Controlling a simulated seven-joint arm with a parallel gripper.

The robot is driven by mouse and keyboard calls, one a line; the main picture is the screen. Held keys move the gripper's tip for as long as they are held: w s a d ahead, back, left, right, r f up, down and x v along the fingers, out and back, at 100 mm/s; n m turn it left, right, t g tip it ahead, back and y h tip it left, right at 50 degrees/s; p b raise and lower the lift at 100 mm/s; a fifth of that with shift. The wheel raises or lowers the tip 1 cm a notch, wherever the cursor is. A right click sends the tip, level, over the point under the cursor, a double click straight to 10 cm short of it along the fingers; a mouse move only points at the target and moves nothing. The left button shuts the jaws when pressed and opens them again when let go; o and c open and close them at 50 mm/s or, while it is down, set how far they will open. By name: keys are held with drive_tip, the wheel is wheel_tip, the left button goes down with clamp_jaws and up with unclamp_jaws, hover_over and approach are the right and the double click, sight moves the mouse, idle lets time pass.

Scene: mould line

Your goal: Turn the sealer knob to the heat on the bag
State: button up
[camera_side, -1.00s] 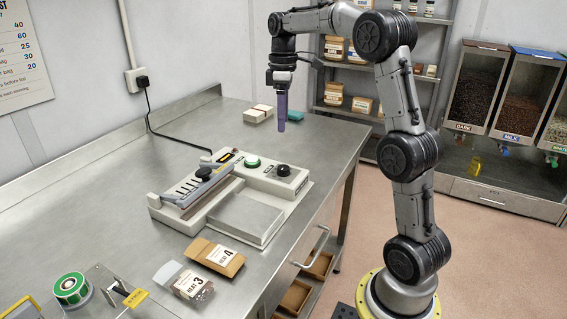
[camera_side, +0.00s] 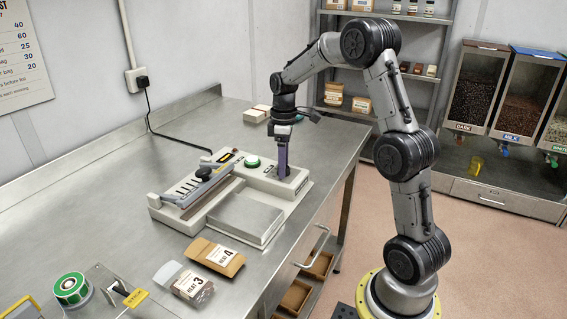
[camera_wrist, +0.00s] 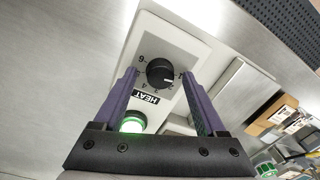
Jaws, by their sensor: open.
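The heat knob (camera_wrist: 158,70) is black and round, on the sealer's white panel, with numbers around it and a HEAT label. Its pale pointer line seems to lie near the 1 in the wrist view. My gripper (camera_wrist: 160,78) is open, one purple finger on each side of the knob; I cannot tell whether they touch it. In the side view, my gripper (camera_side: 283,174) points down over the knob and mostly hides it. The sealer (camera_side: 243,190) stands on the bench. A clear bag labelled HEAT 3 (camera_side: 190,284) and a brown bag labelled HEAT 4 (camera_side: 219,256) lie in front.
A lit green button (camera_side: 252,162) is beside the knob, and it also shows in the wrist view (camera_wrist: 132,124). The sealer's arm (camera_side: 200,187) is at the left. Small boxes (camera_side: 255,114) stand behind. A label roll (camera_side: 71,288) is at the front left.

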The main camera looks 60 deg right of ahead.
clamp_jaws()
idle(0.4)
drive_tip(key=shift+m, duration=0.3)
drive_tip(key=m, duration=0.3)
drive_tip(key=shift+m, duration=0.3)
drive_tip(key=m, duration=0.3)
drive_tip(key=shift+m, duration=0.3)
drive_tip(key=m, duration=0.4)
drive_tip(key=shift+s+t, duration=0.1)
drive_tip(key=shift+t, duration=0.2)
drive_tip(key=shift+m, duration=2.1)
